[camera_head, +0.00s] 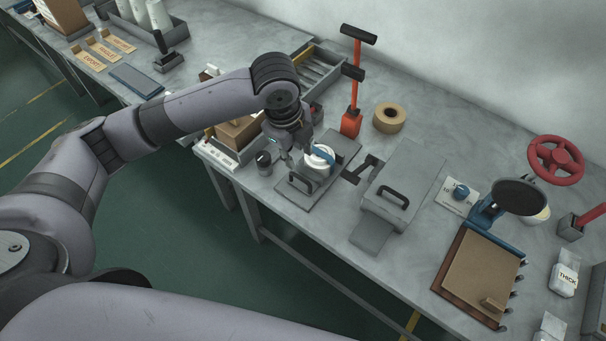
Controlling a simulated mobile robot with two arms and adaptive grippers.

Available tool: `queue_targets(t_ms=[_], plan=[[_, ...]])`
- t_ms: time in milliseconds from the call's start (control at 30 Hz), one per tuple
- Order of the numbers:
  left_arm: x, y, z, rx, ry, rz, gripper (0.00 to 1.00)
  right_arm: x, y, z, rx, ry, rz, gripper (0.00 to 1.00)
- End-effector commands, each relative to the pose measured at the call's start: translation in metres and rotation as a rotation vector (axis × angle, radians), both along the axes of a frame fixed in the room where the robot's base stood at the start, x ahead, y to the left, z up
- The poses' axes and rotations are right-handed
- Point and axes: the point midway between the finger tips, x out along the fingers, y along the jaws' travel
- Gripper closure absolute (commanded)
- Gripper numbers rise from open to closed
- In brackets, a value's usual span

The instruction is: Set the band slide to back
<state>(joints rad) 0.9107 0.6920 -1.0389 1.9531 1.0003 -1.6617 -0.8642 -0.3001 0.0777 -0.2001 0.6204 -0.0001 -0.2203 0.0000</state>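A flat dark grey plate (291,197) with a black handle (301,182) lies near the table's front edge. A white round piece with a blue band (319,157) sits at this plate. My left gripper (294,155) points down just left of the white piece, close to the handle; its fingers are small and partly hidden by the wrist, so I cannot tell whether they are open or touch anything. I cannot tell which one is the band slide. My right gripper is out of view.
A red upright lever (351,122) and a tape roll (389,117) stand behind. A small dark jar (264,163) and a tray with a brown box (239,132) are left. A brown board (480,272) and a red wheel (556,160) are right.

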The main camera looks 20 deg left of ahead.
Motion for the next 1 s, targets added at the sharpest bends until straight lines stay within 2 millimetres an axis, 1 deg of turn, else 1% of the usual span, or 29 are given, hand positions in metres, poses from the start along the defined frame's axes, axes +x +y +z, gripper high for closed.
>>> queue_targets(t_ms=[33, 300, 500, 600, 700, 800, 1000], plan=[[0.001, -0.001, -0.011, 0.000, 0.006, 0.002, 0.70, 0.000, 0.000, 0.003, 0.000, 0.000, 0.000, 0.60], [0.012, -0.005, -0.069, 0.001, 0.003, 0.001, 0.70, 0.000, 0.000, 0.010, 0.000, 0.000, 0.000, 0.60], [0.018, -0.008, -0.106, 0.000, 0.002, 0.000, 0.70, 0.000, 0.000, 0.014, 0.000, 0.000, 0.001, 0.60], [0.022, -0.008, -0.118, 0.000, 0.000, 0.002, 0.70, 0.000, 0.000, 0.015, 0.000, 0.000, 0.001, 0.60], [0.023, -0.009, -0.125, -0.001, -0.001, 0.001, 0.70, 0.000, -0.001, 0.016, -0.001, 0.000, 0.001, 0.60], [0.024, -0.009, -0.129, -0.001, -0.002, -0.001, 0.70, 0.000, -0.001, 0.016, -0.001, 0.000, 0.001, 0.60], [0.024, -0.009, -0.130, 0.000, -0.002, -0.001, 0.70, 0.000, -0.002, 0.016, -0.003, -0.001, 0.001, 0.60]])
